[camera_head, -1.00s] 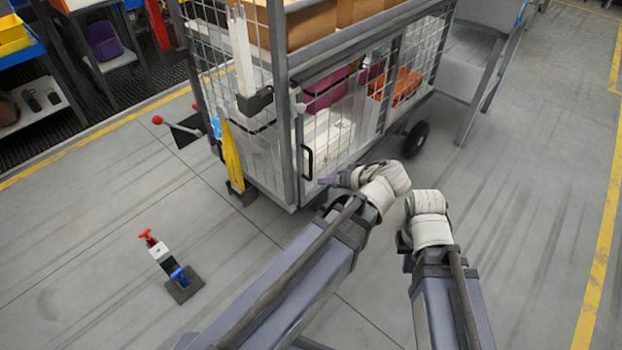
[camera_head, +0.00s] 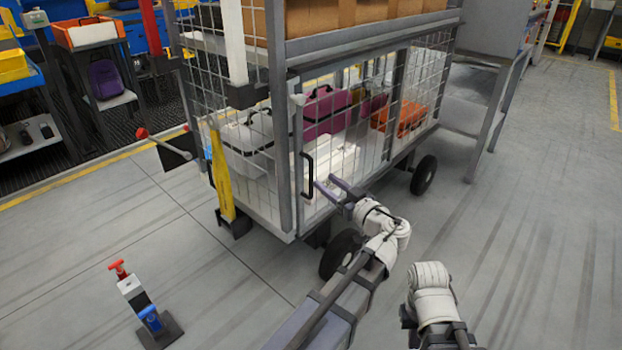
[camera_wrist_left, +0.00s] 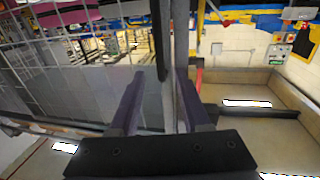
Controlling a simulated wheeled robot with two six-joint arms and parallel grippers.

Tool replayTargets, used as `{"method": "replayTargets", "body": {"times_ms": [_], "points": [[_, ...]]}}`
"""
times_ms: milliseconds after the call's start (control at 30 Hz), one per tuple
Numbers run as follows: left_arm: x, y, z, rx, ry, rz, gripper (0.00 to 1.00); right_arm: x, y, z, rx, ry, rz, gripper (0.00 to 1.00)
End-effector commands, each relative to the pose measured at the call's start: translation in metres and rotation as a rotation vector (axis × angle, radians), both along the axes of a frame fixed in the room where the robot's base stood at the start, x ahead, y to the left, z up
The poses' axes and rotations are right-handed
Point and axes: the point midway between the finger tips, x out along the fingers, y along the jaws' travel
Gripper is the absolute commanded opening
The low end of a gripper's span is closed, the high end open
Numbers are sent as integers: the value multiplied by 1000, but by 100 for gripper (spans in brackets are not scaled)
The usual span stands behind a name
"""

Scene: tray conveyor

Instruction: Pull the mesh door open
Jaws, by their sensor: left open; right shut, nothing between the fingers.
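The mesh door (camera_head: 345,150) is the wire-grid panel in the side of a grey cage cart, and it looks closed. Its black upright handle (camera_head: 308,176) is near the door's left edge, by the corner post. My left gripper (camera_head: 326,183) is open just right of the handle in the head view, its fingers pointing at it. In the left wrist view the dark handle bar (camera_wrist_left: 161,40) stands upright in the gap between the two fingers (camera_wrist_left: 160,85); I cannot tell whether they touch it. The right arm's white wrist shows at lower right, but its fingers are hidden.
Bags and cases, including a purple case (camera_head: 326,112) and an orange bag (camera_head: 398,114), are inside the cart. Cardboard boxes (camera_head: 345,18) sit on top. A small stand with red and blue handles (camera_head: 142,305) is on the floor at left. Floor to the right is clear.

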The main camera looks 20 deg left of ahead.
Motion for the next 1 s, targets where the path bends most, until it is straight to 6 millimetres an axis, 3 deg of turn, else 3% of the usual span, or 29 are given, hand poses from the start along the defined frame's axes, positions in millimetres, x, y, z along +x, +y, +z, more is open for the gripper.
{"method": "replayTargets", "body": {"times_ms": [167, 600, 1000], "points": [[6, 10, 1, 0, 1, 2, 47, 0, 0, 1, 0, 0, 0, 0], [37, 61, 0, -1, 3, 2, 47, 0, 0, 1, 0, 0, 0, 0], [40, 67, 0, -1, 3, 0, 47, 0, 0, 1, 0, 0, 0, 0]]}}
